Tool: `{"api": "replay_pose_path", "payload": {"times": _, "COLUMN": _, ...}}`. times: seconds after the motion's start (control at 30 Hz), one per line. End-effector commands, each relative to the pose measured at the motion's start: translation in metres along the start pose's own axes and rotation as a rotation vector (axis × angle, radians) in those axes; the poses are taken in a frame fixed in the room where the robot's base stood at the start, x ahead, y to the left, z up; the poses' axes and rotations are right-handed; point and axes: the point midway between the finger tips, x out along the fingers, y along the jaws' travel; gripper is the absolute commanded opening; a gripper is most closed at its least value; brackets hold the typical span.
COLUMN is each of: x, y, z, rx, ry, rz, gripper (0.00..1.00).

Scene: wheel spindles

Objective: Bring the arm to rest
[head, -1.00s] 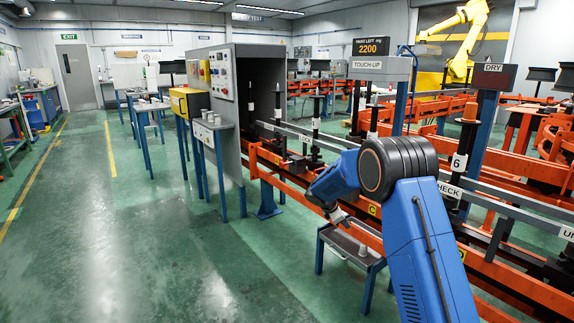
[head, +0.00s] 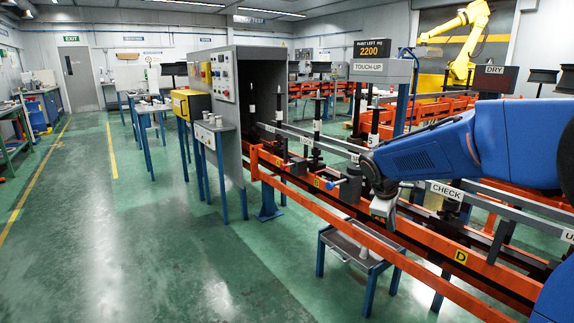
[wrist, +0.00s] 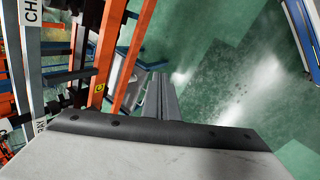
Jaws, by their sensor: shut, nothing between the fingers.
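My blue arm (head: 425,150) reaches in from the right of the head view, over the orange rail line. My gripper (head: 388,222) points down in front of the rail, above and to the right of a small blue-legged stand. In the wrist view my gripper (wrist: 160,80) shows as two grey fingers side by side, shut and with nothing held. Green floor lies beyond the fingertips.
The blue-legged stand (head: 345,243) has a grey tray top with a small pale cup (head: 364,251) on it. Orange rails (head: 330,203) with upright spindles run behind. A grey control cabinet (head: 234,110) stands left of the arm. Green floor (head: 130,240) at left is open.

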Motion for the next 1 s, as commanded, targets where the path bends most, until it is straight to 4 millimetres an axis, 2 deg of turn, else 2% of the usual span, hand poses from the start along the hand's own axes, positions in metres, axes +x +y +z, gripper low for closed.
{"api": "replay_pose_path", "payload": {"times": 0.03, "x": -0.011, "y": -0.009, "z": 0.013, "rx": 0.041, "ry": 0.011, "rz": -0.005, "gripper": 0.0}}
{"api": "replay_pose_path", "payload": {"times": 0.2, "x": -0.037, "y": -0.04, "z": 0.051, "rx": 0.18, "ry": 0.046, "rz": -0.035, "gripper": 0.0}}
{"api": "replay_pose_path", "payload": {"times": 0.5, "x": -0.071, "y": -0.104, "z": 0.11, "rx": 0.422, "ry": 0.109, "rz": -0.094, "gripper": 0.0}}
{"api": "replay_pose_path", "payload": {"times": 0.8, "x": -0.092, "y": -0.175, "z": 0.159, "rx": 0.656, "ry": 0.171, "rz": -0.163, "gripper": 0.0}}
{"api": "replay_pose_path", "payload": {"times": 1.0, "x": -0.097, "y": -0.224, "z": 0.186, "rx": 0.805, "ry": 0.21, "rz": -0.214, "gripper": 0.0}}
